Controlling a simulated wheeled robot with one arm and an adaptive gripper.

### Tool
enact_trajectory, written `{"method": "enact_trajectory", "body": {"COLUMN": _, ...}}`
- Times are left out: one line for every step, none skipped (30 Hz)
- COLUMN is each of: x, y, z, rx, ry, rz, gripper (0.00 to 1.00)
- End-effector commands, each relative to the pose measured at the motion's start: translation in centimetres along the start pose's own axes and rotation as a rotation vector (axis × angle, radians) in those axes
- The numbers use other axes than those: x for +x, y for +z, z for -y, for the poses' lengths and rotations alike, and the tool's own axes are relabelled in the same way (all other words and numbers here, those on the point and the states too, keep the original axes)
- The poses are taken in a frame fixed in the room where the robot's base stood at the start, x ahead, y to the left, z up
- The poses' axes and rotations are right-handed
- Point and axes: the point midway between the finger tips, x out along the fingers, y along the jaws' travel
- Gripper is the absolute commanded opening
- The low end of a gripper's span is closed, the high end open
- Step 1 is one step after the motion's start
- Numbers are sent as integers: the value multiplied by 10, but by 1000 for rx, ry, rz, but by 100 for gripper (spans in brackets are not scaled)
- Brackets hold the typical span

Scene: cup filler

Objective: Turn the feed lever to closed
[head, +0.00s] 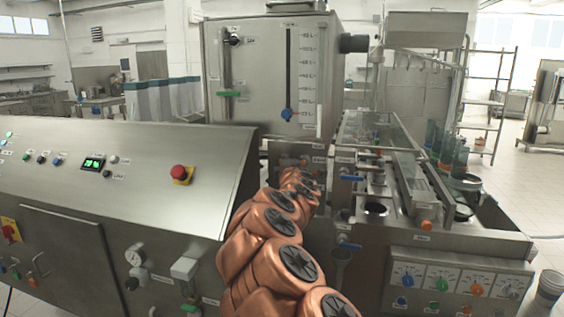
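My copper-coloured arm reaches up from the bottom middle of the head view. My gripper (314,187) is at its far end, small and partly hidden behind the wrist, in front of the machine between the control console and the filler. I cannot tell whether it is open or holds anything. Several levers show, but their labels are too small to read, so I cannot tell which is the feed lever. A green-handled lever (229,93) lies level on the tank front. A blue-handled lever (351,178) and a lower blue-handled lever (349,245) are right of my gripper.
The steel tank (262,65) with a level scale stands behind my gripper. The sloped console (130,190) with a red stop button (181,173) is on the left. The filler bed with its clear cover (378,135) and a dial panel (455,284) are on the right.

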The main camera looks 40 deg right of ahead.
Motion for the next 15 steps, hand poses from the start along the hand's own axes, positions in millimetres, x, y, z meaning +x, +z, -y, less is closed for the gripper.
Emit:
{"method": "enact_trajectory", "body": {"x": 0, "y": -2, "z": 0, "rx": -5, "ry": -1, "rz": -4, "gripper": 0}}
{"method": "enact_trajectory", "body": {"x": 0, "y": -2, "z": 1, "rx": -5, "ry": -1, "rz": -4, "gripper": 0}}
{"method": "enact_trajectory", "body": {"x": 0, "y": -2, "z": 1, "rx": -5, "ry": -1, "rz": -4, "gripper": 0}}
{"method": "enact_trajectory", "body": {"x": 0, "y": -2, "z": 1, "rx": -5, "ry": -1, "rz": -4, "gripper": 0}}
{"method": "enact_trajectory", "body": {"x": 0, "y": -2, "z": 1, "rx": -5, "ry": -1, "rz": -4, "gripper": 0}}
{"method": "enact_trajectory", "body": {"x": 0, "y": -2, "z": 1, "rx": -5, "ry": -1, "rz": -4, "gripper": 0}}
{"method": "enact_trajectory", "body": {"x": 0, "y": -2, "z": 1, "rx": -5, "ry": -1, "rz": -4, "gripper": 0}}
{"method": "enact_trajectory", "body": {"x": 0, "y": -2, "z": 1, "rx": -4, "ry": -1, "rz": -4, "gripper": 0}}
{"method": "enact_trajectory", "body": {"x": 0, "y": -2, "z": 1, "rx": -4, "ry": -1, "rz": -4, "gripper": 0}}
{"method": "enact_trajectory", "body": {"x": 0, "y": -3, "z": 1, "rx": -4, "ry": -1, "rz": -4, "gripper": 16}}
{"method": "enact_trajectory", "body": {"x": 0, "y": -2, "z": 1, "rx": -4, "ry": -1, "rz": -4, "gripper": 19}}
{"method": "enact_trajectory", "body": {"x": 0, "y": -2, "z": 1, "rx": -4, "ry": -1, "rz": -3, "gripper": 23}}
{"method": "enact_trajectory", "body": {"x": 0, "y": -2, "z": 1, "rx": -3, "ry": -1, "rz": -3, "gripper": 26}}
{"method": "enact_trajectory", "body": {"x": 0, "y": -2, "z": 1, "rx": -3, "ry": -1, "rz": -3, "gripper": 30}}
{"method": "enact_trajectory", "body": {"x": 0, "y": -2, "z": 0, "rx": -3, "ry": -1, "rz": -3, "gripper": 34}}
